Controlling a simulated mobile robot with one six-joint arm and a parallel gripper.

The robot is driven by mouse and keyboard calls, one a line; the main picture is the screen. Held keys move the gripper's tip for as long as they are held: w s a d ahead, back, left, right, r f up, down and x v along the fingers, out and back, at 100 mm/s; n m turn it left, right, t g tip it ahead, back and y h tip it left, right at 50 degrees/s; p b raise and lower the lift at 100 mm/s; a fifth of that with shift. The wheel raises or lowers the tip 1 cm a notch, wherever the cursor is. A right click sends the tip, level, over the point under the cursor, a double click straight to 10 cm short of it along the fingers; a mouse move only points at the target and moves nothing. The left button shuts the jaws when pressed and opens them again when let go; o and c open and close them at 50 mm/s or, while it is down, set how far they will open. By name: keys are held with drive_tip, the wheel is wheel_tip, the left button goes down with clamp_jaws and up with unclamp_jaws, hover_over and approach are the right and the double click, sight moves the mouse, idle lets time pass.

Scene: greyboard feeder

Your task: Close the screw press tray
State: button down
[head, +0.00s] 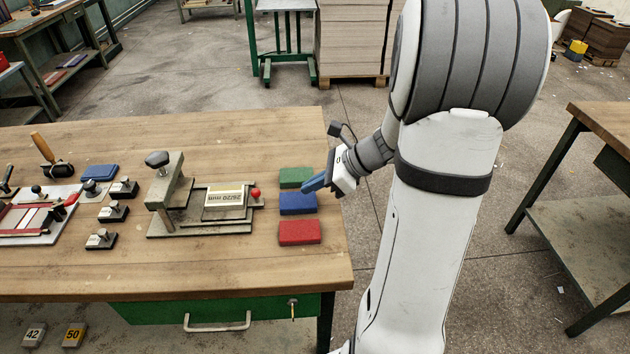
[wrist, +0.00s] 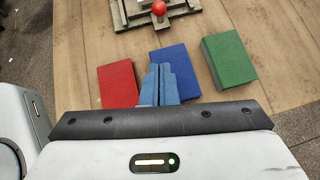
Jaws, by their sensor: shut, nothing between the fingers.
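The screw press (head: 172,185) stands on the wooden bench, with a black knob on top of its arm. Its tray (head: 213,218) extends to the right of the press arm and carries a pale plate with raised lettering (head: 226,198). A red ball knob (head: 256,193) sits at the tray's right end; it also shows at the top of the wrist view (wrist: 159,8). My gripper (head: 308,186) has blue fingers, shut and empty, above the coloured pads to the right of the knob and apart from it. The fingertips (wrist: 160,68) point toward the knob in the wrist view.
Green (head: 296,176), blue (head: 297,203) and red (head: 299,232) pads lie near the bench's right edge, under and around my gripper. Several small stamps (head: 113,211) and a red-handled fixture (head: 40,215) are left of the press. Bare wood (head: 230,270) lies in front.

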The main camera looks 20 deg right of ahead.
sight(293, 206)
drive_tip(key=x, duration=0.6)
drive_tip(key=shift+f+b, duration=0.2)
drive_tip(key=shift+b, duration=0.15)
drive_tip(key=a, duration=0.1)
drive_tip(key=w+a, duration=0.1)
drive_tip(key=a, duration=0.1)
drive_tip(key=shift+w+r, duration=0.15)
drive_tip(key=shift+w, duration=0.15)
drive_tip(key=shift+w+a+r, duration=0.1)
drive_tip(key=shift+w+a, duration=0.15)
drive_tip(key=shift+a, duration=0.15)
drive_tip(key=shift+w, duration=0.1)
